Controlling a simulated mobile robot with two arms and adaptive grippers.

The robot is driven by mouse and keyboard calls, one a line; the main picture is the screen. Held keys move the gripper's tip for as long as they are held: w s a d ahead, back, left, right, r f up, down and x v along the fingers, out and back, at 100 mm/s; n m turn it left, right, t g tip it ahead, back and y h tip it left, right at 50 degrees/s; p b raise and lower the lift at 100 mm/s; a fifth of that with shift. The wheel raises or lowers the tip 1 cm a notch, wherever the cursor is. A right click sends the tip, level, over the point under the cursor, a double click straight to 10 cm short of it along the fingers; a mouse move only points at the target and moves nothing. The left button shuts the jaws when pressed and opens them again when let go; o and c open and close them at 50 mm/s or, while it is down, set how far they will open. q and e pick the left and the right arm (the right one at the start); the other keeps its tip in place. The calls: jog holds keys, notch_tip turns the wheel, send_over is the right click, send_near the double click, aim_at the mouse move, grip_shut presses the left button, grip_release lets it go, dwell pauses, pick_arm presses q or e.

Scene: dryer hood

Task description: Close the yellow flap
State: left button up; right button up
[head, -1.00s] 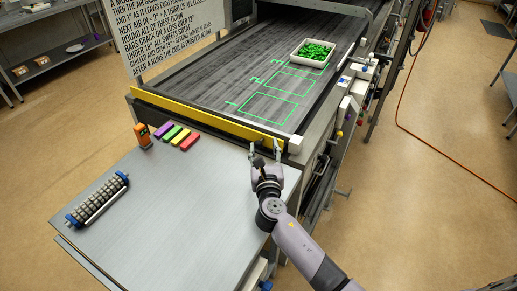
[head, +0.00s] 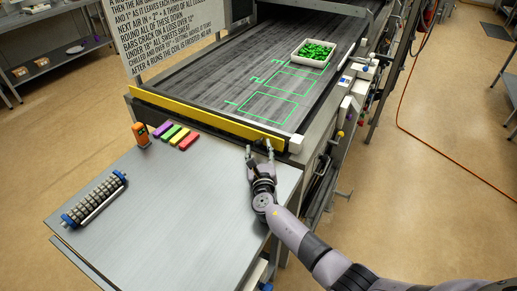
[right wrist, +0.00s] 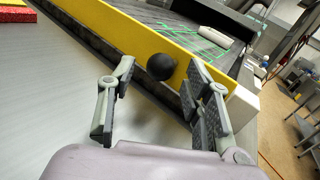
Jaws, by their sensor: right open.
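The yellow flap (head: 205,118) is a long narrow strip along the near edge of the dryer belt. In the right wrist view the yellow flap (right wrist: 120,32) runs diagonally, with its broad face towards me. A round black knob (right wrist: 160,67) shows in front of the flap, between my open fingers as seen from the wrist; I cannot tell whether they touch it. My right gripper (head: 259,150) is open at the flap's right end, over the table edge. Its two fingers also show in the right wrist view (right wrist: 160,78). My left gripper is not in view.
A grey table (head: 190,200) stands before the dryer, with a roller (head: 95,200), an orange device (head: 142,134) and several coloured blocks (head: 178,135). A white tray of green pieces (head: 314,52) is on the dark belt (head: 230,75). The table's middle is clear.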

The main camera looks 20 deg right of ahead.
jog(key=shift+w+d+r, duration=0.1)
jog(key=shift+w+r, duration=0.05)
jog(key=shift+w, duration=0.25)
jog(key=shift+c, duration=0.3)
grip_shut()
